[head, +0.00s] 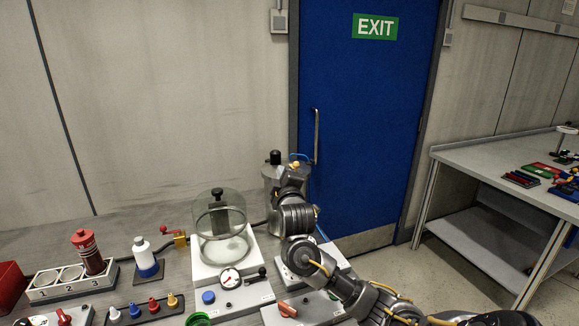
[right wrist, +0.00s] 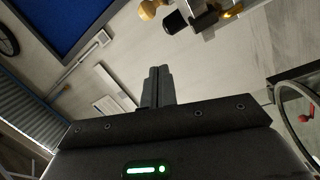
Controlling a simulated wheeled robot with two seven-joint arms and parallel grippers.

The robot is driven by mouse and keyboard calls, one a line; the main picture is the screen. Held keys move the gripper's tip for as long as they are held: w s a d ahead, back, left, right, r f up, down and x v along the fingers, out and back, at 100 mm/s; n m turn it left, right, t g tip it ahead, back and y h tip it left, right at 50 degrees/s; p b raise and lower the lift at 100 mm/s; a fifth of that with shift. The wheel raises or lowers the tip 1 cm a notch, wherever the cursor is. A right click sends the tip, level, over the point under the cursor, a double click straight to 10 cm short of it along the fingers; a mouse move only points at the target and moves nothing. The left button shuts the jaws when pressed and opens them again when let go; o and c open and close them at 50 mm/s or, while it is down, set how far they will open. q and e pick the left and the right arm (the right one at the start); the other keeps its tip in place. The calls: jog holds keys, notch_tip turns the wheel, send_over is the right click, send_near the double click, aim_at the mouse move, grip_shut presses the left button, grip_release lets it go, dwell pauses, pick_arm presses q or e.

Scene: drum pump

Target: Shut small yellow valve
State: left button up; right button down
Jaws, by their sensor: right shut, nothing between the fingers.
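The small yellow valve (head: 294,165) shows as a small yellow spot at the top of the grey drum (head: 271,190), partly hidden by my right gripper. In the right wrist view, a rounded yellow knob (right wrist: 149,8) shows at the top edge, beside a black cylindrical part (right wrist: 176,22). My right gripper (head: 295,176) is close in front of the drum's top. Its fingers (right wrist: 157,72) are shut together and empty, with a visible gap to the knob in the wrist view. Whether the valve is open or shut cannot be told. My left gripper is not in view.
A glass bell jar (head: 219,225) stands left of my right arm. A red-handled valve on a yellow block (head: 180,240), a bottle (head: 147,260) and a numbered rack (head: 45,292) are further left. Control panels (head: 240,300) fill the bench front. A blue door (head: 360,130) stands behind.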

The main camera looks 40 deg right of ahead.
aim_at(291, 166)
pick_arm(q)
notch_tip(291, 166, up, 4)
jog(key=p, duration=0.3)
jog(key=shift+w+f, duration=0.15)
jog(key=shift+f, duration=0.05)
pick_arm(e)
jog(key=w+d, duration=0.3)
jog(key=d, duration=0.3)
jog(key=shift+w+f, duration=0.3)
jog(key=shift+w, duration=0.05)
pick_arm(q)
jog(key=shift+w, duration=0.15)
pick_arm(e)
jog(key=shift+s+d+y, duration=0.1)
jog(key=shift+d+y, duration=0.1)
jog(key=shift+y, duration=0.1)
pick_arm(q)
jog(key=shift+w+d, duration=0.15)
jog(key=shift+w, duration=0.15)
pick_arm(e)
jog(key=shift+s+d+n+t+y, duration=0.1)
jog(key=shift+n+t+y, duration=0.2)
jog(key=shift+n+y, duration=0.1)
